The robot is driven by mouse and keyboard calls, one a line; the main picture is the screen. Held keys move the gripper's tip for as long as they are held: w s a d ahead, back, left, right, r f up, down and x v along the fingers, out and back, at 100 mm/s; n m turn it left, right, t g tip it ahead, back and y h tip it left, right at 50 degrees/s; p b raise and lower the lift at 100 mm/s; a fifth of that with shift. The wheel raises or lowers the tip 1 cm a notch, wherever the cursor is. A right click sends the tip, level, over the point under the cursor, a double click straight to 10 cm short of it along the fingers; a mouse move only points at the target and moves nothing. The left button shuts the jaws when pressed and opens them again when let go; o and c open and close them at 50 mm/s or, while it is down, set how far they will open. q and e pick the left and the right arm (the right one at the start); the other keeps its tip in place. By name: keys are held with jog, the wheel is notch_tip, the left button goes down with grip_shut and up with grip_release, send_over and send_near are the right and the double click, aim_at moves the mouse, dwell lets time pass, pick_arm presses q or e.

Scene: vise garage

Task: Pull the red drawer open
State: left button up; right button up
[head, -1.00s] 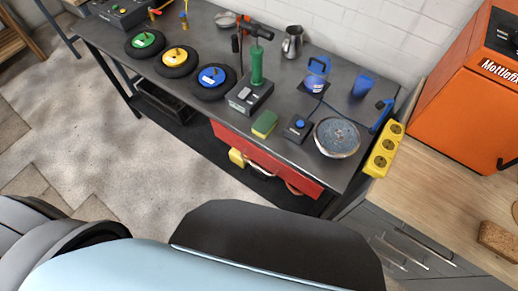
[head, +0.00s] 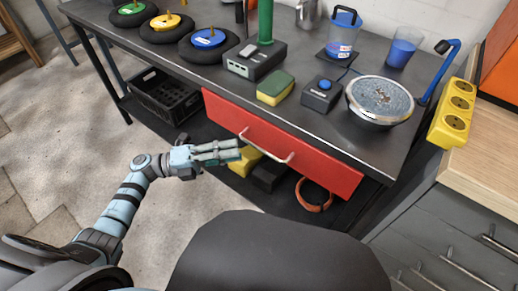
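The red drawer (head: 318,165) hangs under the front edge of the dark workbench. Its front sits close under the bench top and it looks shut. A pale bar handle (head: 268,148) runs across the middle of its front. Whether a fingertip touches the handle or drawer is hard to tell. My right gripper is not in view.
On the workbench (head: 310,129) stand a sponge (head: 275,88), a small black box with a blue button (head: 322,94) and a round metal dish (head: 380,101). A black crate (head: 165,97) and an orange ring (head: 314,196) are on the shelf below. Grey drawers (head: 450,248) stand at right.

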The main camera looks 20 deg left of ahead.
aim_at(260, 147)
pick_arm(q)
jog(key=x, duration=0.7)
jog(key=shift+w+d, duration=0.2)
jog(key=shift+d, duration=0.15)
grip_shut()
